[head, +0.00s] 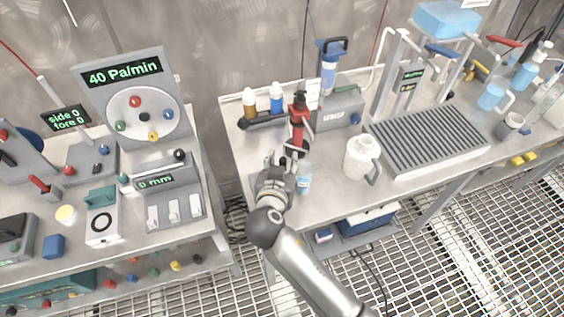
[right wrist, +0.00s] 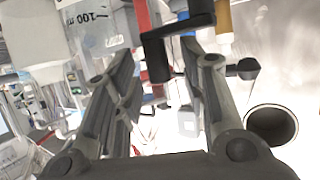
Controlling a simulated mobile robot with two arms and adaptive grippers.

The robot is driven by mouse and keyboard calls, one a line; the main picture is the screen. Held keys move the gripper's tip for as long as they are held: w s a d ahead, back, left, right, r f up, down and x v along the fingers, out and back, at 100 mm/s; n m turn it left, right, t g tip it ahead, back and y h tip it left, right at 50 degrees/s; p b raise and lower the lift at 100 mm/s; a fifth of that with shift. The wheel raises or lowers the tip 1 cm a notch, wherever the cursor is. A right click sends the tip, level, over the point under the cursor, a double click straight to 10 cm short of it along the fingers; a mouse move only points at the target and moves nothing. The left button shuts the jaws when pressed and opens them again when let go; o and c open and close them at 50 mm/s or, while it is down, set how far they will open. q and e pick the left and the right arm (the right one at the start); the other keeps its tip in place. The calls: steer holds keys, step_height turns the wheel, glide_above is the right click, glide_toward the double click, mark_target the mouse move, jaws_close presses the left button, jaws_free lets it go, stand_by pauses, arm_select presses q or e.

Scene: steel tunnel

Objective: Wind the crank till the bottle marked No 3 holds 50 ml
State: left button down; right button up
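My right gripper (head: 277,162) is at the front left of the right-hand bench, just below a red upright device (head: 297,132) with a black top. In the right wrist view its fingers (right wrist: 160,72) stand apart. A black crank (right wrist: 178,38) shows beyond and between the fingertips; I cannot tell whether they touch it. A small clear bottle (head: 304,183) with a bluish part stands just right of the gripper. A clear vessel marked 100 ml (right wrist: 92,25) shows at upper left in the wrist view. No "No 3" mark or liquid level is readable. My left gripper is out of view.
An orange-brown bottle (head: 249,103) and a blue bottle (head: 277,98) stand in a black holder behind. A white jug (head: 361,158) and a grey ribbed tray (head: 430,138) are to the right. A panel (head: 130,95) reading 40 Pa/min stands on the left bench.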

steer(key=v, duration=1.2)
steer(key=shift+d, duration=0.1)
